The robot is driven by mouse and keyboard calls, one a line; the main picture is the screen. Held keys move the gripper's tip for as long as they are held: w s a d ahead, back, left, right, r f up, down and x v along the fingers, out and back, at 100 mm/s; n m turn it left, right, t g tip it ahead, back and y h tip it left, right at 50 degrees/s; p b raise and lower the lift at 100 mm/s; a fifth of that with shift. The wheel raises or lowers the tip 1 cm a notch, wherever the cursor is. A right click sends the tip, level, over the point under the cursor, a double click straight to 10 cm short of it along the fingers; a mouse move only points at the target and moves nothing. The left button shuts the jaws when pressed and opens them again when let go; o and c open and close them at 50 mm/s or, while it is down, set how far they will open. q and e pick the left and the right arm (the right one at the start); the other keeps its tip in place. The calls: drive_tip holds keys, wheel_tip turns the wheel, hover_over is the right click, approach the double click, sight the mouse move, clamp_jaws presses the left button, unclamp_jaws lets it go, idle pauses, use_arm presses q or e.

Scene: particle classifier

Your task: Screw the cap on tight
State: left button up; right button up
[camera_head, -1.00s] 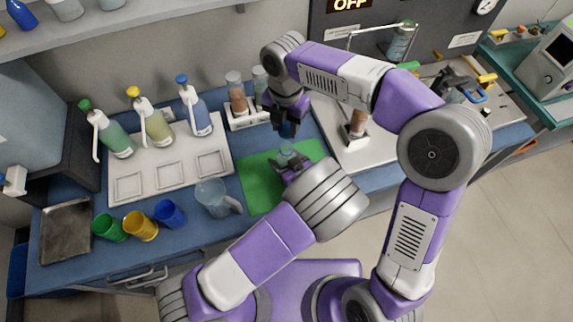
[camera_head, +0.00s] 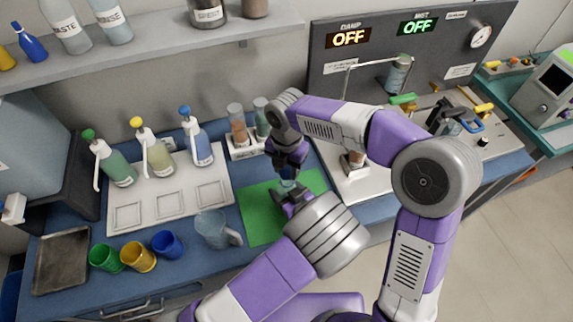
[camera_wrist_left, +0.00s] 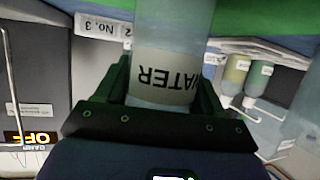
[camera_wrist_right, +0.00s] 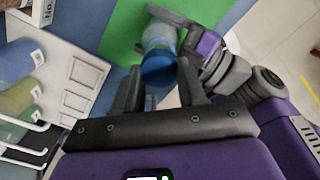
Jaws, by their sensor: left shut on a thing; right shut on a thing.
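A clear bottle labelled WATER (camera_wrist_left: 165,75) is held upright by my left gripper (camera_head: 290,198), whose jaws are shut on its body above the green mat. The blue cap (camera_wrist_right: 158,70) is between the fingers of my right gripper (camera_head: 288,163), which points down from above and is shut on it. The bottle also shows in the right wrist view (camera_wrist_right: 160,38), in line with the cap. The cap is at the bottle's top; the frames do not show whether the threads are engaged. In the head view the fingers hide most of the cap.
The green mat (camera_head: 258,215) lies under the bottle. A clear jug (camera_head: 212,230) stands to its left, with green, yellow and blue cups beyond. A rack of vials (camera_head: 243,150) stands close behind my right gripper.

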idle(0.3)
drive_tip(key=shift+f, duration=0.9)
drive_tip(key=shift+f, duration=0.5)
drive_tip(key=m, duration=1.2)
drive_tip(key=shift+w, duration=0.1)
drive_tip(key=m, duration=0.6)
drive_tip(key=shift+w, duration=0.1)
drive_tip(key=m, duration=0.4)
drive_tip(key=shift+m, duration=0.4)
